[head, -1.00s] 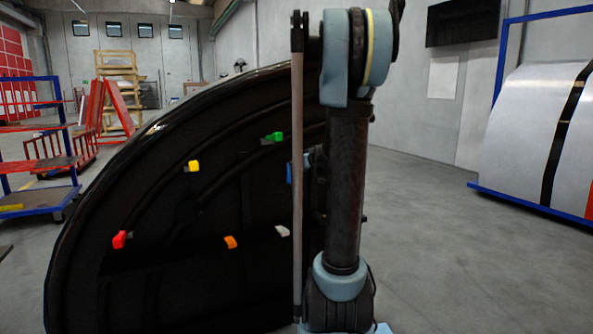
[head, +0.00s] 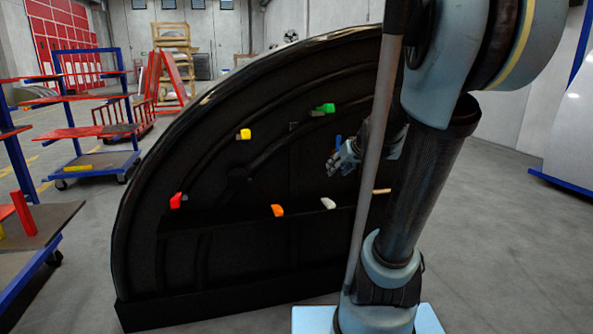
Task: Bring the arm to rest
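My arm stands in the right half of the head view, its links close to the camera. My gripper (head: 338,164) shows small behind the arm, in front of the black nosecone panel (head: 200,262). It points left and I cannot tell whether its fingers are apart. The panel carries coloured blocks: yellow (head: 244,134), green (head: 325,108), red (head: 176,201), orange (head: 278,210) and white (head: 328,203). A blue piece (head: 338,142) shows just above the gripper. A tan piece (head: 381,191) is partly hidden by my arm.
Blue-framed carts with red shelves (head: 90,132) stand at the left. A nearer cart (head: 40,240) at the left edge holds a red block (head: 23,214). A wooden rack (head: 174,48) stands at the back. The floor right of my arm (head: 510,250) is clear.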

